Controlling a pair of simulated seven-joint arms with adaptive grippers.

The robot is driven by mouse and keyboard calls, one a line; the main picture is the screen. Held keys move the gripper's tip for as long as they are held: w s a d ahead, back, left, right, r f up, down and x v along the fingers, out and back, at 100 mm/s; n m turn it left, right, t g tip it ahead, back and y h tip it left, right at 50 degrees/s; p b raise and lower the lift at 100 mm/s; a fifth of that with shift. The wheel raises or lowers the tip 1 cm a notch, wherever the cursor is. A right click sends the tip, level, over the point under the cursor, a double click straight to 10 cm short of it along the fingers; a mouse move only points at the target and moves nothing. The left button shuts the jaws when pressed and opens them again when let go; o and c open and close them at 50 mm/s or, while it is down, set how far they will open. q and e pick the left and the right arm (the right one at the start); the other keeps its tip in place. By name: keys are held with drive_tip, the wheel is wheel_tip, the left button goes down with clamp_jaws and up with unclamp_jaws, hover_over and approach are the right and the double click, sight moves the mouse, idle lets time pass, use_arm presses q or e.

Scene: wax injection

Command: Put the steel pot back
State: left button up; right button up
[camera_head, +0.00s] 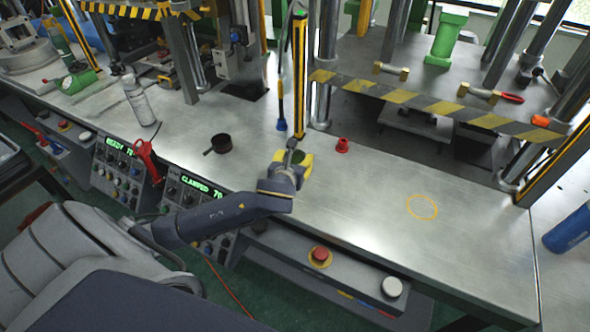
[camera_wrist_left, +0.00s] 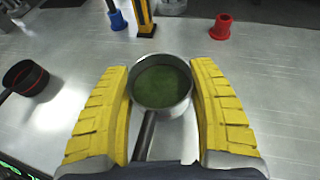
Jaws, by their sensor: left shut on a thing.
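The steel pot (camera_wrist_left: 162,86) is a small round grey pot with a dark handle and green inside. It sits between the yellow fingers of my left gripper (camera_wrist_left: 163,105), its handle pointing back toward the wrist. In the head view my left gripper (camera_head: 294,165) is over the front middle of the steel bench (camera_head: 345,230), shut on the pot, which is mostly hidden there. I cannot tell whether the pot touches the bench. A thin orange ring (camera_head: 422,207) is marked on the bench to the right. My right gripper is out of view.
A dark pan (camera_head: 221,143) stands left of the gripper, also in the wrist view (camera_wrist_left: 25,78). A red cup (camera_head: 342,145) and a blue-handled brush (camera_head: 281,112) are behind. A yellow-black post (camera_head: 298,75) and striped bar (camera_head: 420,102) border the press. The bench right of the gripper is clear.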

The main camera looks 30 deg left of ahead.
use_arm(q)
drive_tip(key=shift+f, duration=2.25)
drive_tip(key=shift+f, duration=0.1)
drive_tip(key=o, duration=1.3)
drive_tip(key=shift+c, duration=0.2)
drive_tip(key=shift+s, duration=0.1)
drive_tip(key=v, duration=1.2)
drive_tip(key=shift+r, duration=0.2)
